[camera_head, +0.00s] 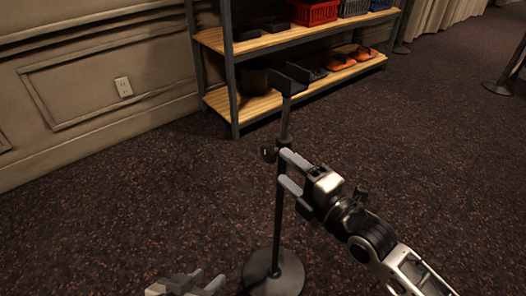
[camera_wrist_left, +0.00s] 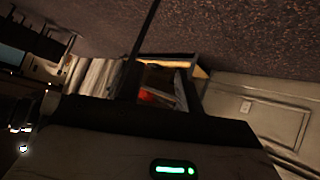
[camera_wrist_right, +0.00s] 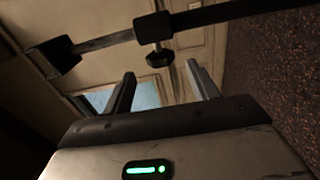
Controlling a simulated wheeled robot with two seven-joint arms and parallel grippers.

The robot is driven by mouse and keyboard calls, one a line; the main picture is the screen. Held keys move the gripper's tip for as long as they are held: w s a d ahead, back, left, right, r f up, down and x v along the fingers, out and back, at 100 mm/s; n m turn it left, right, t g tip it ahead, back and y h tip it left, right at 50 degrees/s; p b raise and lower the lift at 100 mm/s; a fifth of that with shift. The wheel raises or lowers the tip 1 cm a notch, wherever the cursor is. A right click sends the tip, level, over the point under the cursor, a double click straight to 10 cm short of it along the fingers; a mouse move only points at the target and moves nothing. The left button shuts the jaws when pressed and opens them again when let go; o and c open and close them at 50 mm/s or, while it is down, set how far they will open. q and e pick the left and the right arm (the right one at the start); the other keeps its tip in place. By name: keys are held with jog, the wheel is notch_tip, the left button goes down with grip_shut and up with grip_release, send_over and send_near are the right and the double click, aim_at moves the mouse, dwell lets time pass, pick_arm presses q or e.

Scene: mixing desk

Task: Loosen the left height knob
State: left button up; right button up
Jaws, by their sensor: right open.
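A dark stand (camera_head: 279,215) rises from a round base (camera_head: 274,275) to a forked top bracket (camera_head: 290,76). A small black knob (camera_head: 268,153) sticks out from its collar partway up the pole. In the right wrist view the knob (camera_wrist_right: 159,57) appears beyond and between the fingertips, and the collar (camera_wrist_right: 152,28) is behind it. My right gripper (camera_head: 283,168) is open and empty at the pole, at about knob height; contact cannot be told. My left gripper (camera_head: 207,281) is low at the bottom edge, left of the base, and its jaw gap is unclear.
A shelf rack (camera_head: 300,38) with crates and shoes stands behind the stand, near the panelled wall (camera_head: 80,75). A barrier post (camera_head: 497,87) stands at the far right. The carpet (camera_head: 140,190) around the stand is clear.

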aim_at(263, 149)
jog(key=b+x, duration=0.1)
jog(key=x, duration=0.7)
jog(key=shift+w+a, duration=0.2)
jog(key=c, duration=1)
